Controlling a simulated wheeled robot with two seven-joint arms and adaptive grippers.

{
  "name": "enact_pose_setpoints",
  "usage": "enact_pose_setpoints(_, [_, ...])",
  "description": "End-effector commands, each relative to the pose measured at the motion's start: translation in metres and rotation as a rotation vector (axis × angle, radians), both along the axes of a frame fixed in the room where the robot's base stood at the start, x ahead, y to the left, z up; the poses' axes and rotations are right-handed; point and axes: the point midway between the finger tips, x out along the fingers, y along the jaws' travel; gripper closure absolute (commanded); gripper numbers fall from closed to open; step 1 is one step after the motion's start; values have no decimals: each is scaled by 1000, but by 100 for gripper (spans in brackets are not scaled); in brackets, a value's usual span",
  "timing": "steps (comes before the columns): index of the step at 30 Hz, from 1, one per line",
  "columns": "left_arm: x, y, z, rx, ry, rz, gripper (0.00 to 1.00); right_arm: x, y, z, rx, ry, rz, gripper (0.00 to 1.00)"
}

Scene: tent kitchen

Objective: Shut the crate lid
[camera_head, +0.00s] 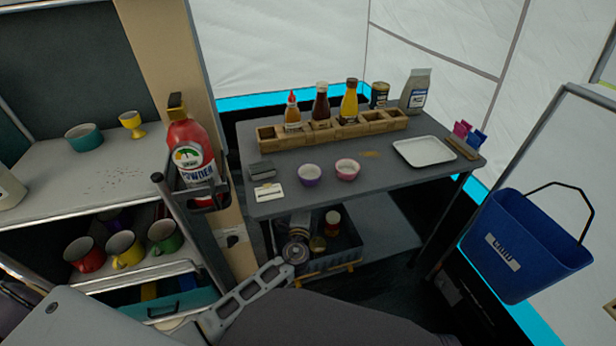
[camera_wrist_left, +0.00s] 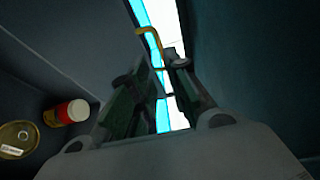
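The dark crate (camera_head: 345,252) stands open under the grey table, low in the middle of the head view. Jars stand inside it. A flat grey panel (camera_head: 385,222) shows just right of and behind it; I cannot tell whether this is its lid or a shelf. My left gripper (camera_head: 297,230) is at the crate's left side, partly hidden among the jars. In the left wrist view its two fingers (camera_wrist_left: 155,98) are apart with nothing clear between them. A bent yellow piece (camera_wrist_left: 150,42) shows beyond the fingertips. My right gripper is not in view.
The table (camera_head: 400,185) above holds a wooden bottle rack (camera_head: 335,132), two small bowls and a white tray (camera_head: 424,151). A blue bin (camera_head: 525,245) hangs at right. Shelves with mugs (camera_head: 125,250) are at left. A red-and-white jar (camera_wrist_left: 65,113) is left of the fingers.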

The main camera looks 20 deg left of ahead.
Motion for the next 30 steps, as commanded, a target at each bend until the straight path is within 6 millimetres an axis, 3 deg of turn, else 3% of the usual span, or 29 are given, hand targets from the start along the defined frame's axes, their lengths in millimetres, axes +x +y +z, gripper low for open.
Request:
enact_pose_setpoints(8, [16, 3, -1, 0, 0, 0, 82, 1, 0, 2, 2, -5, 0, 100])
enact_pose_setpoints(30, [83, 17, -2, -1, -1, 1, 82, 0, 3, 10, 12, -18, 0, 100])
